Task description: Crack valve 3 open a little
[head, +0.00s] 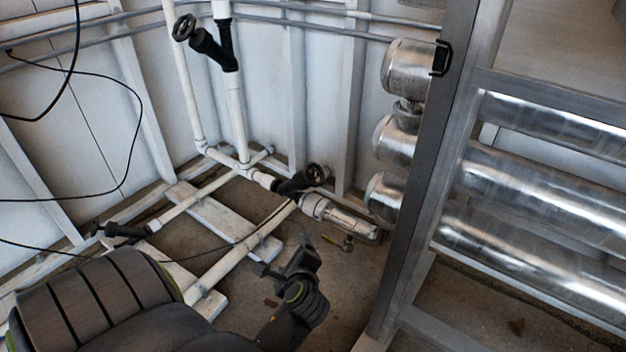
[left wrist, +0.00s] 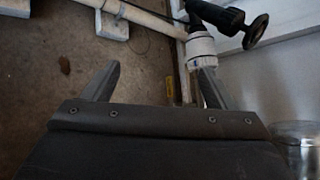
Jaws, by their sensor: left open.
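Three black valves show in the head view, and I can read no number on any of them. One valve (head: 293,184) with a round handwheel (head: 317,174) sits on the low white pipe near the middle. Another valve (head: 213,48) is higher up on a vertical pipe, with its handwheel (head: 183,27) to the left. A third valve (head: 126,231) lies low at the left. My left gripper (head: 285,258) is open and empty, below the middle valve and apart from it. In the left wrist view a black valve (left wrist: 220,16) and handwheel (left wrist: 256,32) show beyond the open fingers (left wrist: 157,84). My right gripper is out of view.
A clear-ended pipe fitting (head: 345,220) lies right of the middle valve. Metal cylinders (head: 408,66) and a grey frame post (head: 432,150) stand at the right. White pipes on boards (head: 225,225) cross the floor. Black cables (head: 140,110) hang at the left.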

